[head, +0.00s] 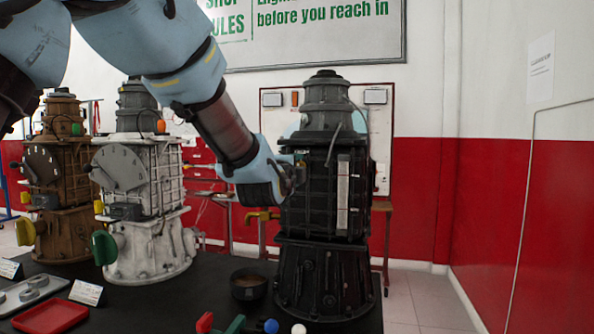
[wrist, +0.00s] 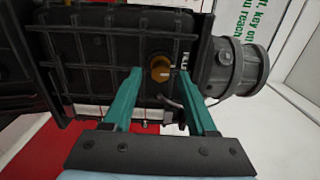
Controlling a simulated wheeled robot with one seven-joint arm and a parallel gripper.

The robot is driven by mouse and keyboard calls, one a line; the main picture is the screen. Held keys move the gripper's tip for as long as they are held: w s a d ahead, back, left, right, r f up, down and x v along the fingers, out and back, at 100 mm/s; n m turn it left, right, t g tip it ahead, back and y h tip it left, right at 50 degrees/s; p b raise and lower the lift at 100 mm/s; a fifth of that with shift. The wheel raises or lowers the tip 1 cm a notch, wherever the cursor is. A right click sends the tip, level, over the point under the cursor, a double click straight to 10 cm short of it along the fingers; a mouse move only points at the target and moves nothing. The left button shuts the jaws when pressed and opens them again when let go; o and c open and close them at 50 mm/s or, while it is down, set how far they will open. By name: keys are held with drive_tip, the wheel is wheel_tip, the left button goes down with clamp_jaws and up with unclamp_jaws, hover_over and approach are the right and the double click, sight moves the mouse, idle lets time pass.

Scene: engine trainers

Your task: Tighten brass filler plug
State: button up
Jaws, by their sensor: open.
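The brass filler plug (wrist: 161,68) is a small round gold-coloured fitting on the side of the black engine (wrist: 100,55), with its axis facing my wrist camera. My gripper (wrist: 160,75) is open, with its two teal fingers spread, one to the left and one to the right of the plug. I cannot tell whether the fingertips touch it or stop short. In the head view my arm reaches to the left side of the black engine (head: 322,265). The plug cannot be made out in the head view.
A white engine (head: 150,245) and a brown engine (head: 70,235) stand left of the black one. A dark bowl (head: 249,284), a red tray (head: 50,316) and several coloured-handled items lie in front on the dark table (head: 160,310).

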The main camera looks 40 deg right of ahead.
drive_tip(key=b+v, duration=0.2)
drive_tip(key=v, duration=0.8)
drive_tip(key=shift+s+a+b, duration=0.15)
drive_tip(key=shift+a+b, duration=0.15)
drive_tip(key=shift+a, duration=0.05)
drive_tip(key=shift+f, duration=0.1)
drive_tip(key=w+a+f+n+g+y+p, duration=0.1)
drive_tip(key=w+a+f+n+y, duration=0.3)
drive_tip(key=w+a+f+n, duration=0.45)
drive_tip(key=w+a+f+n+y+p, duration=0.1)
drive_tip(key=w+a+f+n+y, duration=0.5)
drive_tip(key=a, duration=0.6)
drive_tip(key=s+a+f+n+g+y, duration=0.1)
drive_tip(key=s+a+f+n+g, duration=0.1)
drive_tip(key=a, duration=0.7)
drive_tip(key=s+a+f+n+g+y+p, duration=0.1)
drive_tip(key=s+a+f+n+g+y, duration=0.1)
drive_tip(key=s+a+f+n, duration=0.2)
drive_tip(key=s+a+f+n+g+y, duration=0.1)
drive_tip(key=s+a+f+n+g, duration=0.2)
drive_tip(key=a, duration=1.1)
wheel_tip(320, 180, down, 2)
drive_tip(key=n, duration=0.5)
drive_tip(key=shift+s+a+y+p, duration=0.15)
drive_tip(key=shift+s+y+p, duration=0.1)
drive_tip(key=shift+y+p, duration=0.15)
drive_tip(key=shift+f, duration=0.1)
